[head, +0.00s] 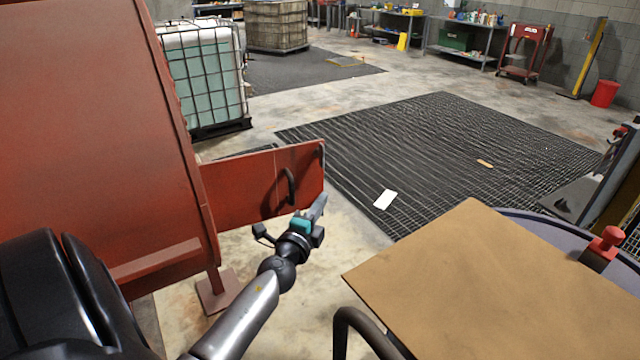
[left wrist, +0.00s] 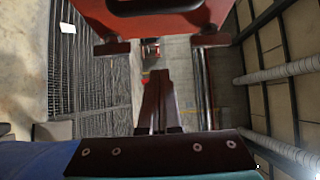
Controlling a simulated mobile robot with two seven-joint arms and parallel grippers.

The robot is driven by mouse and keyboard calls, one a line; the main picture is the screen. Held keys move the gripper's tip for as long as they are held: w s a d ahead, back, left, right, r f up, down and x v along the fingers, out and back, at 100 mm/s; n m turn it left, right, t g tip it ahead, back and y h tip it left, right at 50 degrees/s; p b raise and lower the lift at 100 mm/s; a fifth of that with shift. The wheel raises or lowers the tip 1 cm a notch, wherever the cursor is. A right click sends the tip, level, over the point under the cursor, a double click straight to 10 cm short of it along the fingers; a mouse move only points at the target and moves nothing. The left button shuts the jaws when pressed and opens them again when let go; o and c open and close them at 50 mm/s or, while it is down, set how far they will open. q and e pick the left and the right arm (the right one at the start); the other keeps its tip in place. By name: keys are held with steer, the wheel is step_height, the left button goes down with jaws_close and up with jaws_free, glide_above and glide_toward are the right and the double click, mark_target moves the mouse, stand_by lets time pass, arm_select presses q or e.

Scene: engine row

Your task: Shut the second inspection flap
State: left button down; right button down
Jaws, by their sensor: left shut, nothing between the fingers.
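A red inspection flap (head: 240,190) stands out from the side of the large red housing (head: 90,130), swung open to the right. It has a dark bar handle (head: 290,187). Only this one flap shows, and I cannot tell its number in the row. My left gripper (head: 321,203) is shut and empty, just in front of the flap's free end and below the handle. In the left wrist view, the closed fingers (left wrist: 160,78) point toward the red flap (left wrist: 190,18), whose dark handle shows at the top edge. I see no clear contact. My right gripper is out of view.
A tan board (head: 500,290) on a round-edged stand fills the lower right, with a red knob (head: 606,240) beside it. A caged liquid tank (head: 205,80) stands behind the flap. A dark grating (head: 440,150) with a white sheet (head: 385,200) covers the floor beyond.

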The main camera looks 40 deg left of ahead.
mark_target(320, 183)
arm_select(q)
steer(key=w+a+b, duration=0.1)
steer(key=w+a, duration=0.3)
steer(key=w, duration=0.1)
steer(key=shift+w+a+f+b, duration=0.1)
steer(key=shift+a+b, duration=0.15)
steer(key=shift+b, duration=0.15)
steer(key=shift+w+a, duration=0.15)
steer(key=shift+a, duration=0.15)
steer(key=shift+w+a, duration=0.1)
